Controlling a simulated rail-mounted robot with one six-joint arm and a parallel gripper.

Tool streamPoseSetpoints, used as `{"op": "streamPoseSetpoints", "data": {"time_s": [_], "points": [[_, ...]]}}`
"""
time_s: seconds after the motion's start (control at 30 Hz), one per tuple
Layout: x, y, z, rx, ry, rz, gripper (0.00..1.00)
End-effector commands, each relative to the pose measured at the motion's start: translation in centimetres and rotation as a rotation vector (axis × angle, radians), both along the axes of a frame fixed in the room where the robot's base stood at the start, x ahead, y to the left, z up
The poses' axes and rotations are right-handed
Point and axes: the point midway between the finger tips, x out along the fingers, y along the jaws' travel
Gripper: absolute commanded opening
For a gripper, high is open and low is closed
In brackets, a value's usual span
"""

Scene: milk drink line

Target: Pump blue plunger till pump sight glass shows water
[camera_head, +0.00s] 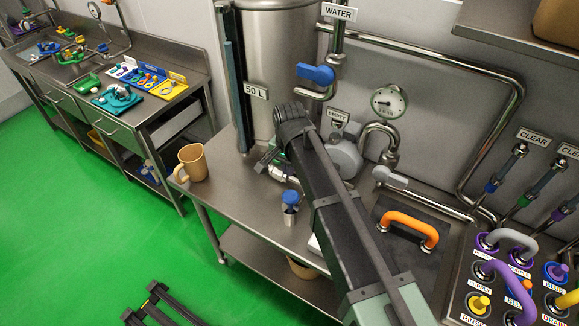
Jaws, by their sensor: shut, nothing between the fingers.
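A blue plunger knob (290,198) tops a short metal body on the steel bench, in front of the tank. A grey round pump housing (346,157) stands behind my arm, with a small sign reading EMPTY (338,116) above it. I cannot make out a sight glass or any water in it. My arm crosses the bench from the lower right and bends down near the tank. My gripper (265,161) is small and partly hidden behind the arm, behind and left of the blue plunger, apart from it. It is shut and holds nothing.
A steel tank marked 50 L (256,91) and a blue valve handle (315,74) under the WATER sign stand behind. A tan jug (192,163) is at the bench's left. An orange handle (408,229) and labelled hose connectors (505,262) are at the right.

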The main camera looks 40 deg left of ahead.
Motion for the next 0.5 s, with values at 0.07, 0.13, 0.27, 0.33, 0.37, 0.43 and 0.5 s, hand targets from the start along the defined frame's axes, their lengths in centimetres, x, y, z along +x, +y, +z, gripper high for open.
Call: {"op": "streamPoseSetpoints", "data": {"time_s": [0.07,0.13,0.27,0.33,0.37,0.43,0.5], "points": [[0.0,0.0,0.0,0.0,0.0,0.0,0.0],[0.0,0.0,0.3,0.0,0.0,0.0,0.0],[0.3,0.0,3.0,-0.002,0.002,0.0,0.0],[0.5,0.0,4.1,-0.005,0.003,0.0,0.0],[0.5,0.0,4.1,-0.005,0.003,0.0,0.0],[0.5,0.0,3.7,-0.006,0.003,0.0,0.0],[0.5,0.0,3.5,-0.005,0.003,0.0,0.0]]}}
